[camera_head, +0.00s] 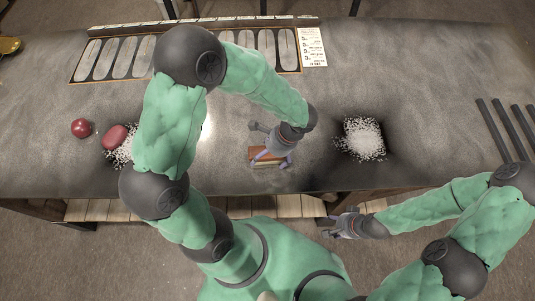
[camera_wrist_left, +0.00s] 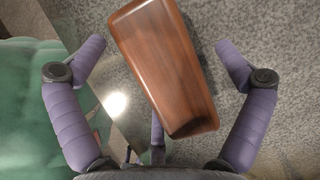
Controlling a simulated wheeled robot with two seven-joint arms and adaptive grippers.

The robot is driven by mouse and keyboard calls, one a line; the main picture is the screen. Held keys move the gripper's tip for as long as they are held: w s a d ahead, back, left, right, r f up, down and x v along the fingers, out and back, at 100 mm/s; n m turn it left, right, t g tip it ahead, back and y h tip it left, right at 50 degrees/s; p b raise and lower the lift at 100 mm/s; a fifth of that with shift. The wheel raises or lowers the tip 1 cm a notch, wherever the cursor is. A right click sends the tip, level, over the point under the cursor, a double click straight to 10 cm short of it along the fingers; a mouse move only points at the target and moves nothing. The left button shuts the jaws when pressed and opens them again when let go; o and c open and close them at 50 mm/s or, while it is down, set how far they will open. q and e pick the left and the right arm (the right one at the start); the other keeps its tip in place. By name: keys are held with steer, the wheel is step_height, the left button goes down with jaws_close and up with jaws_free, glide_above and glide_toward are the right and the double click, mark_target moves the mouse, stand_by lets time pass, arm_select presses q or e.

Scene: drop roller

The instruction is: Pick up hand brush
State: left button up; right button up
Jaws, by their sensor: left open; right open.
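The hand brush (camera_head: 268,154) lies near the front edge of the table, with a brown wooden back and a pale lower part. In the left wrist view its wooden back (camera_wrist_left: 165,65) is tilted and sits between the spread fingers. My left gripper (camera_head: 271,145) is open, at the brush. My right gripper (camera_head: 335,226) is open and empty, low in front of the table edge, away from the brush.
White granules (camera_head: 362,138) lie heaped on a dark patch to the right. A red ball-like thing (camera_head: 81,128) and a red oval thing (camera_head: 115,137) with granules are at left. Dark bars (camera_head: 494,130) lie at far right. A slotted board (camera_head: 100,60) and a printed sheet (camera_head: 313,47) are at the back.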

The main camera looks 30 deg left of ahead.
arm_select(q)
steer(key=shift+f, duration=0.3)
stand_by(0.5)
steer(key=shift+s, duration=0.15)
steer(key=c, duration=1.3)
